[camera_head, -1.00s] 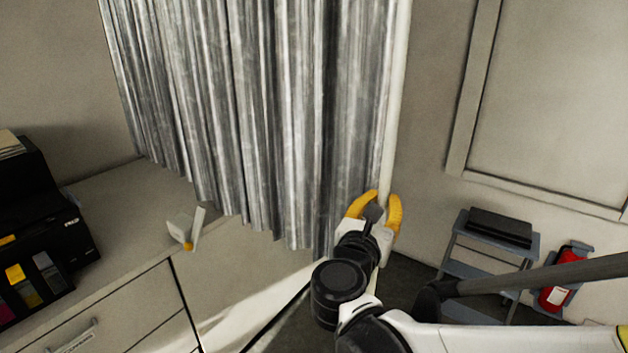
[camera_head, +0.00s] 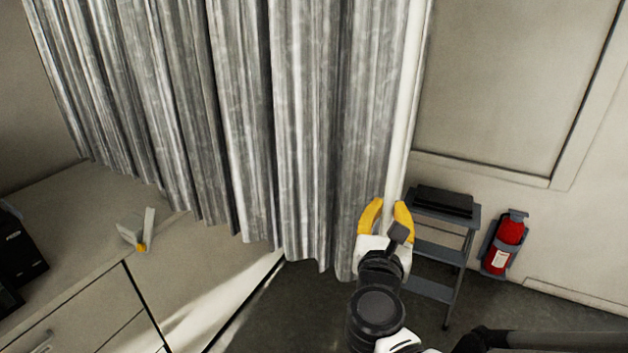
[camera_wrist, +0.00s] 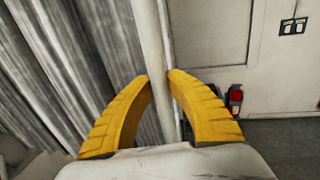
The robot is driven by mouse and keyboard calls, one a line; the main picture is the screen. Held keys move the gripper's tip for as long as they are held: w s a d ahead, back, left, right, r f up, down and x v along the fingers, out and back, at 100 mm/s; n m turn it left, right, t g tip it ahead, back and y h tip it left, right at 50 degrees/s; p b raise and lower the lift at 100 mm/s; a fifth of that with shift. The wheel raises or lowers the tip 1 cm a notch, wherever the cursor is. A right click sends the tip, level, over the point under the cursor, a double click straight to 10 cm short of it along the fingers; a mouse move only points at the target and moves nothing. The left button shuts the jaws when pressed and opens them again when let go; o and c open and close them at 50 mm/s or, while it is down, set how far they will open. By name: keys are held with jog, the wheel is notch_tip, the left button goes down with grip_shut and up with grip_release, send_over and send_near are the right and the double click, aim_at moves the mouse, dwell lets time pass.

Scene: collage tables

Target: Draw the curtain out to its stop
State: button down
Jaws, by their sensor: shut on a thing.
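The grey streaked curtain (camera_head: 245,120) hangs in folds across the left and middle of the head view. Its leading edge carries a pale upright pole (camera_head: 408,100). My gripper (camera_head: 386,208) has its yellow fingers on either side of the pole near its lower end. In the wrist view the pole (camera_wrist: 150,45) passes between the fingertips (camera_wrist: 158,78), and the curtain (camera_wrist: 75,65) fills the left side. The gripper is shut on the pole. The top of the curtain is out of view.
A grey step stool (camera_head: 440,245) with a black top stands just right of my gripper. A red fire extinguisher (camera_head: 503,247) is on the wall further right. Dark floor shows at lower right.

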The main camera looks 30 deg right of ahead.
aim_at(398, 167)
jog(key=c, duration=1.7)
grip_release()
jog(key=shift+s, duration=0.1)
jog(key=shift+c, duration=0.2)
jog(key=o, duration=0.4)
jog(key=shift+s+d, duration=0.15)
jog(key=shift+d, duration=0.05)
jog(key=shift+o, duration=0.2)
jog(key=shift+a, duration=0.1)
jog(key=shift+r, duration=5.05)
jog(key=shift+f, duration=0.1)
